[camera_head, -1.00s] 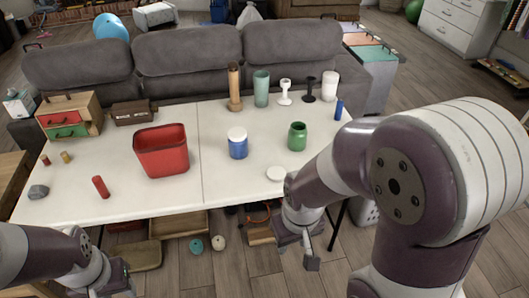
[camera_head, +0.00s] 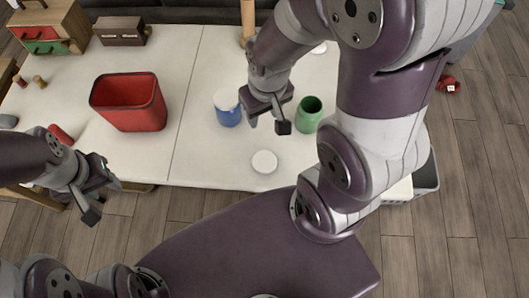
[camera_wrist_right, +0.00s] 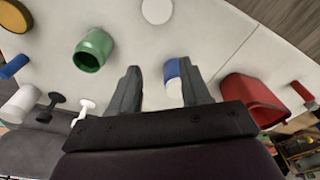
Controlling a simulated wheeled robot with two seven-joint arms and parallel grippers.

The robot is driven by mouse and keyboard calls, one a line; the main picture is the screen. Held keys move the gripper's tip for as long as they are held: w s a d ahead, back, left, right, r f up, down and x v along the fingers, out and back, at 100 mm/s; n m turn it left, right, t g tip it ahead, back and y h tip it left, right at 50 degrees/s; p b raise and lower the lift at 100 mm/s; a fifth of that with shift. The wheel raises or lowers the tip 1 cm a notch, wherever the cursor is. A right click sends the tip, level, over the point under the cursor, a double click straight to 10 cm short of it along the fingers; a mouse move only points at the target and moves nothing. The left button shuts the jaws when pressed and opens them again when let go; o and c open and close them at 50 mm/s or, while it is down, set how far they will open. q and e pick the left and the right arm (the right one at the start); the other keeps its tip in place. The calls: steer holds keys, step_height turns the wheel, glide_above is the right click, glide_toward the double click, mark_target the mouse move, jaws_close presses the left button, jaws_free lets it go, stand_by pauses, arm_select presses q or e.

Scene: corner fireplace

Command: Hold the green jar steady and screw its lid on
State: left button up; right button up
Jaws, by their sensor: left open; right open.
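The green jar (camera_head: 309,115) stands upright and open-topped on the white table, right of my right gripper in the head view. It also shows in the right wrist view (camera_wrist_right: 94,48), left of the fingers. A white round lid (camera_head: 264,162) lies flat near the table's front edge; it shows at the top of the wrist view (camera_wrist_right: 157,10). My right gripper (camera_head: 268,118) is open and empty above the table, between the blue jar and the green jar. My left gripper (camera_head: 98,196) is open and empty in front of the table's front edge, at the left.
A blue jar with a white lid (camera_head: 228,108) stands close beside my right gripper. A red bin (camera_head: 130,102) stands left of it, with a red cylinder (camera_head: 61,134) farther left. A small drawer box (camera_head: 48,27) and a brown box (camera_head: 120,31) are at the back left.

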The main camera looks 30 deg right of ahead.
steer(key=o, duration=0.8)
steer(key=shift+g, duration=0.3)
step_height(320, 180, down, 4)
steer(key=shift+w+d+f, duration=0.15)
steer(key=b, duration=0.2)
glide_above(263, 159)
steer(key=shift+g, duration=0.4)
steer(key=f, duration=1.3)
steer(key=shift+d+f, duration=0.1)
steer(key=shift+d, duration=0.2)
steer(key=shift+f, duration=0.45)
steer(key=f, duration=0.5)
steer(key=shift+a+f, duration=0.1)
steer(key=shift+a, duration=0.15)
